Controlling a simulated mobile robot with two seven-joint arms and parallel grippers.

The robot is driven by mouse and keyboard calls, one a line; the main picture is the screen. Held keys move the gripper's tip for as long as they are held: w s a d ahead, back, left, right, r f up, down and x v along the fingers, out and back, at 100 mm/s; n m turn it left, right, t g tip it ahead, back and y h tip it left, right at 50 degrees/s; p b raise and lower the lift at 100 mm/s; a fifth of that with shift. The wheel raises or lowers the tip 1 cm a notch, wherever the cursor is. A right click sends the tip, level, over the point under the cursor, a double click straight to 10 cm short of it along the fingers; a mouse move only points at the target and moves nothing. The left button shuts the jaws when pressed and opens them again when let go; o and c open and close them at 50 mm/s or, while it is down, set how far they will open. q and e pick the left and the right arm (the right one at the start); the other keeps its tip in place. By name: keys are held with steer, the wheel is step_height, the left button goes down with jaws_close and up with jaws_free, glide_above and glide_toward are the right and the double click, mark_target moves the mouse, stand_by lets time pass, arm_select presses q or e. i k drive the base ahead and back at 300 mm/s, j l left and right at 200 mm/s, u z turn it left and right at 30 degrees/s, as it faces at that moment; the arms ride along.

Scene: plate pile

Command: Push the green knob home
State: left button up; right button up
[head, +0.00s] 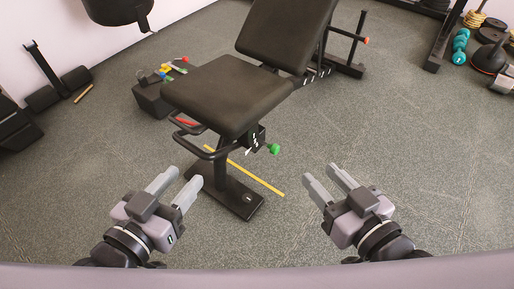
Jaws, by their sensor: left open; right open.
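The green knob (274,149) sticks out on the right side of the bench frame, below the front end of the black seat pad (222,94). Whether it is pulled out or seated is too small to tell. My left gripper (176,183) is open and empty, to the lower left of the knob and left of the bench post. My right gripper (321,176) is open and empty, to the lower right of the knob and apart from it.
The bench's front foot (241,199) and a yellow strip (257,180) lie on the floor between my grippers. A dark box (152,99) with colourful items stands behind left. Weights (460,45) are at the far right. The right floor is clear.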

mark_target(274, 149)
steer(key=i+l+u, duration=0.1)
steer(key=u, duration=0.4)
steer(key=l+u, duration=0.3)
steer(key=u, duration=0.15)
steer(key=l+u, duration=0.5)
steer(key=l, duration=0.25)
steer(key=l+u, duration=0.1)
steer(key=l, duration=0.3)
steer(key=k+l+u, duration=0.1)
steer(key=l, duration=0.3)
steer(key=k+l+u, duration=0.1)
steer(key=l, duration=0.25)
steer(key=k+l+u, duration=0.1)
steer(key=l, duration=0.3)
steer(key=k+l, duration=0.1)
steer(key=l, duration=0.3)
steer(key=k+l, duration=0.1)
steer(key=l, duration=0.25)
steer(key=k+l, duration=0.15)
steer(key=l, duration=0.2)
steer(key=k+l, duration=0.1)
steer(key=l, duration=0.3)
steer(key=i+l, duration=0.15)
steer(key=i, duration=0.35)
